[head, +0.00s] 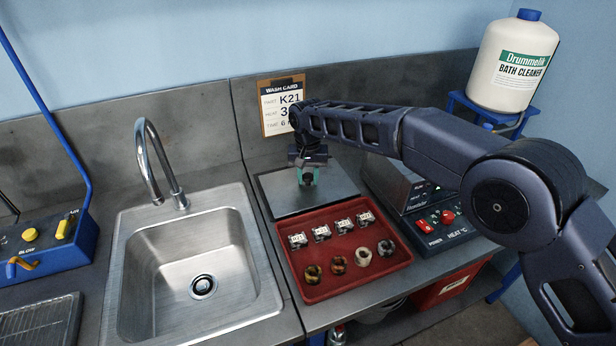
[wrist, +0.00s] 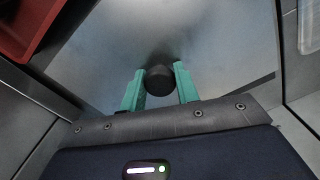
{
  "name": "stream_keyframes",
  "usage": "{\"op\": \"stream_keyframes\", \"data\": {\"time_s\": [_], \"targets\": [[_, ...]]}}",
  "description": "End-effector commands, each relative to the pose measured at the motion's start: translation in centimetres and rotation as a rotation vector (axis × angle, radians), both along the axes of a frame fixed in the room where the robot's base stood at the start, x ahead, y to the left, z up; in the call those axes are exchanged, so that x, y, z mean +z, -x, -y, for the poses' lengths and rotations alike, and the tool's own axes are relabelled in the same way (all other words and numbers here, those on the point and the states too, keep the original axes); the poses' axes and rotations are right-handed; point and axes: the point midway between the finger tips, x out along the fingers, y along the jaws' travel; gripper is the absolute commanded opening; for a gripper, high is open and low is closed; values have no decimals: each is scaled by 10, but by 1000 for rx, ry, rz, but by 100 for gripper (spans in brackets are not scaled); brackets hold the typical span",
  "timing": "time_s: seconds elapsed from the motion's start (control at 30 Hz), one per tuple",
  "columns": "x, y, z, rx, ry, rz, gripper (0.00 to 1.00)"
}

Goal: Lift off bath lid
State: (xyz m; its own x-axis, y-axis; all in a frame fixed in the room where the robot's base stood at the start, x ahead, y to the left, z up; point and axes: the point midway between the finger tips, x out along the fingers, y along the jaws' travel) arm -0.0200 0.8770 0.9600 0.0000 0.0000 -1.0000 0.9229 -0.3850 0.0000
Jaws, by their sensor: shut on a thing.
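The lid is a flat grey metal plate (head: 335,187) with a dark round knob (wrist: 159,82). In the head view it is behind the red tray and left of the bath unit (head: 425,205). My gripper (head: 308,178), with green fingers, points down over the plate's middle. In the wrist view my gripper (wrist: 160,88) has one finger on each side of the knob and is shut on it. The plate looks level; whether it rests on the counter or hangs just above it I cannot tell. My arm hides part of the bath unit.
A red tray (head: 310,288) with several small metal blocks and rings sits in front of the plate. A steel sink (head: 165,262) is to the left. A wash card (head: 283,100) leans at the wall behind. A cleaner bottle (head: 512,65) stands on a blue stand at the right.

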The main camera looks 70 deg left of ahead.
Motion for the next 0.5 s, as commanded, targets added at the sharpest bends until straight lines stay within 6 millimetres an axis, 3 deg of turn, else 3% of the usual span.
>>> {"op": "stream_keyframes", "data": {"time_s": [0.5], "targets": [[-4,0,0,0,-1,0,0]]}}
